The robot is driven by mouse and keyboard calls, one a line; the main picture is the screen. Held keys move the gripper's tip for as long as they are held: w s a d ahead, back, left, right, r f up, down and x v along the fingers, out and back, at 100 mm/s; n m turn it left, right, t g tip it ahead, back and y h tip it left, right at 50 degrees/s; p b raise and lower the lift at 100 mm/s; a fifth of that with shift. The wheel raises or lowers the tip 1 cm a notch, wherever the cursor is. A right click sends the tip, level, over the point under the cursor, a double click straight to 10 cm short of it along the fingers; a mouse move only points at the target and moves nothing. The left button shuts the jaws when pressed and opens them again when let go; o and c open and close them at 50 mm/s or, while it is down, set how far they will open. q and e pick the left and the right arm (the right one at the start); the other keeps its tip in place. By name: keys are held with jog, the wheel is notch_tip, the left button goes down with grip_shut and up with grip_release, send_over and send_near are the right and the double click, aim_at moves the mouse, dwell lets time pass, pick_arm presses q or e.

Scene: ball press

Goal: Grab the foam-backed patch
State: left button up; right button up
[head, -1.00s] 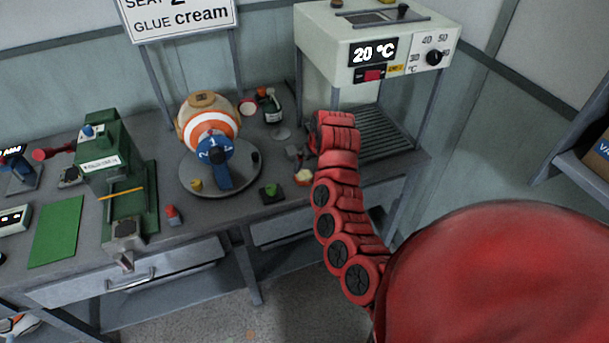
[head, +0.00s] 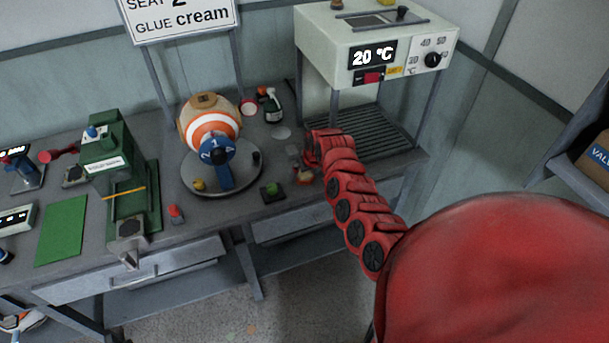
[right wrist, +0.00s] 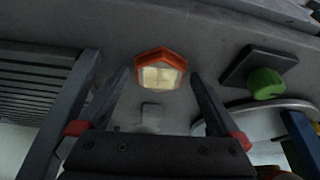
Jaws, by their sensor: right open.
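The patch, apparently the pentagonal piece with an orange-red rim and a pale cream face, lies on the grey bench top in the right wrist view (right wrist: 160,76). In the head view it is a small red and cream spot (head: 305,177) beside the turntable. My right gripper (right wrist: 160,84) is open, its two dark fingers pointing toward the patch, one to each side. No contact shows. In the head view the right gripper (head: 301,160) is small and partly hidden by my red arm. My left gripper is not in view.
A black square with a green knob (right wrist: 265,83) lies right of the patch. The turntable (head: 240,184) carries an orange and white ball (head: 210,128). A slatted rack (head: 375,135) under the temperature box (head: 375,45) stands on the other side. A green press (head: 110,165) is farther left.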

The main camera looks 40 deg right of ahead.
jog(key=c, duration=1.3)
jog(key=shift+o, duration=0.2)
